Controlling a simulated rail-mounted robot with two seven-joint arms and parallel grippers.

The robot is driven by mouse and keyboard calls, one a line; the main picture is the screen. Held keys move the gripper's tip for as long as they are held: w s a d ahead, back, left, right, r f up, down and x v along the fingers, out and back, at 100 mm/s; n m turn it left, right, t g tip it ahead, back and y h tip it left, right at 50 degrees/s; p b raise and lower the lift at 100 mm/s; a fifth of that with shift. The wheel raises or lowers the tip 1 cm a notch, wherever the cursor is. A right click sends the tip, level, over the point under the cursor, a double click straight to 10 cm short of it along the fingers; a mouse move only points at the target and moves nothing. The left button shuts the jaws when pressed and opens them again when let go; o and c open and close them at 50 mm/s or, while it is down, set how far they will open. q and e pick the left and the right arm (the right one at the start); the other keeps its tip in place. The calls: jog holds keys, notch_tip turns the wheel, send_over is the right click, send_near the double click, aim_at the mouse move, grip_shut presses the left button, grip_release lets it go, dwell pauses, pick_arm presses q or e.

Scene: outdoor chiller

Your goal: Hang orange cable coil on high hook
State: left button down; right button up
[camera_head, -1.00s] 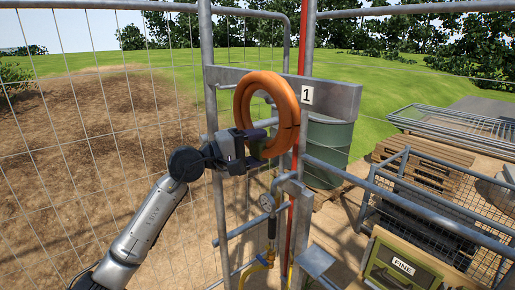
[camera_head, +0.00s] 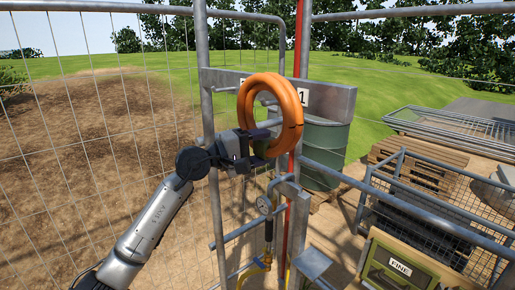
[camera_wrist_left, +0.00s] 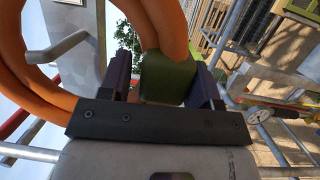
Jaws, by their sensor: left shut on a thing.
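The orange cable coil (camera_head: 295,110) is held upright in front of the grey hook board (camera_head: 335,98). My left gripper (camera_head: 262,148) is shut on the coil's lower part. In the left wrist view, the jaws (camera_wrist_left: 165,88) are on either side of a green block (camera_wrist_left: 168,78) on the coil, and the orange loop (camera_wrist_left: 15,60) curves to the left. A grey peg (camera_head: 224,89) sticks out of the board left of the coil. Another peg shows through the ring's opening; whether it passes through the ring cannot be told. My right gripper is not seen.
The board is fixed to metal posts (camera_head: 208,130) beside a wire fence. A gauge (camera_head: 265,205) and yellow-handled valve stand below. Wire cages (camera_head: 440,200) and a box marked FINE (camera_head: 400,268) are at right.

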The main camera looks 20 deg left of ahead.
pick_arm(q)
jog(key=shift+a+x, duration=0.2)
jog(key=shift+x, duration=1.1)
jog(key=shift+w, duration=0.25)
jog(key=shift+f, duration=0.1)
jog(key=shift+f+b, duration=0.55)
jog(key=shift+c, duration=1.2)
grip_release()
jog(key=shift+f, duration=0.15)
jog(key=shift+o, duration=1.2)
